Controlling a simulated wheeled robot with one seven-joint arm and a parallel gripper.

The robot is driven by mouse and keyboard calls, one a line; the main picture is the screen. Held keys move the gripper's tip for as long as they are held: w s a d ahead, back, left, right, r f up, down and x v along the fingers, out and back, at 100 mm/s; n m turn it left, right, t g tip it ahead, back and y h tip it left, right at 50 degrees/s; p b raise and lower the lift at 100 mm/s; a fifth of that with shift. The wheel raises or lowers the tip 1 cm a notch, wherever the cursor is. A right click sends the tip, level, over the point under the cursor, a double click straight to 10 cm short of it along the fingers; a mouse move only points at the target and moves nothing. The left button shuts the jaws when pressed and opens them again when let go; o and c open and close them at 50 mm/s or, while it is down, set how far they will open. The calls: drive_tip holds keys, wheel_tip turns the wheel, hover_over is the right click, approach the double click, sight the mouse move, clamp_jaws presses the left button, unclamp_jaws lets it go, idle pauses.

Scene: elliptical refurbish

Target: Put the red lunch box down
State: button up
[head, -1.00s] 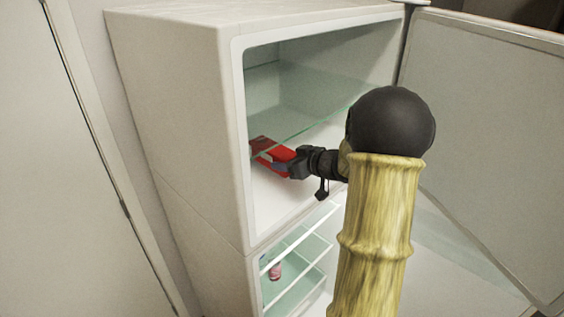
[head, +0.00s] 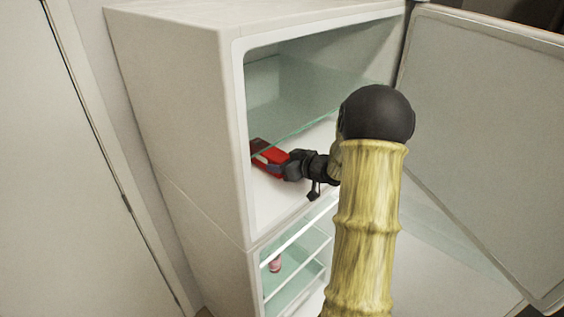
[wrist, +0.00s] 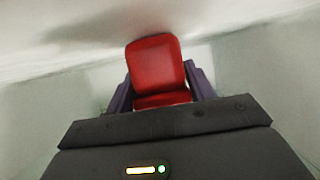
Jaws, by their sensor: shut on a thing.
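The red lunch box (head: 272,155) is inside the upper compartment of the open white fridge (head: 246,190), at its left side below a glass shelf (head: 300,100). My gripper (head: 283,163) is shut on the lunch box. In the wrist view the red lunch box (wrist: 156,65) sits between the two purple fingers of my gripper (wrist: 160,88). The far part of the lunch box shows darker through the glass in the head view. I cannot tell whether its underside touches the compartment floor.
The open fridge door (head: 485,140) stands to the right of my arm. The lower compartment has glass shelves and a small pink item (head: 275,264). The compartment floor (head: 272,195) in front of the lunch box is bare. A pale wall panel (head: 70,170) is at left.

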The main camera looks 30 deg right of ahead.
drive_tip(key=o, duration=1.3)
drive_tip(key=shift+f, duration=0.15)
drive_tip(key=shift+c, duration=0.2)
drive_tip(key=shift+r, duration=0.3)
drive_tip(key=shift+s+d, duration=0.2)
drive_tip(key=shift+s, duration=0.2)
drive_tip(key=b+v, duration=0.2)
drive_tip(key=v, duration=0.9)
drive_tip(key=shift+s+b, duration=0.15)
drive_tip(key=shift+b, duration=0.25)
drive_tip(key=shift+r, duration=0.15)
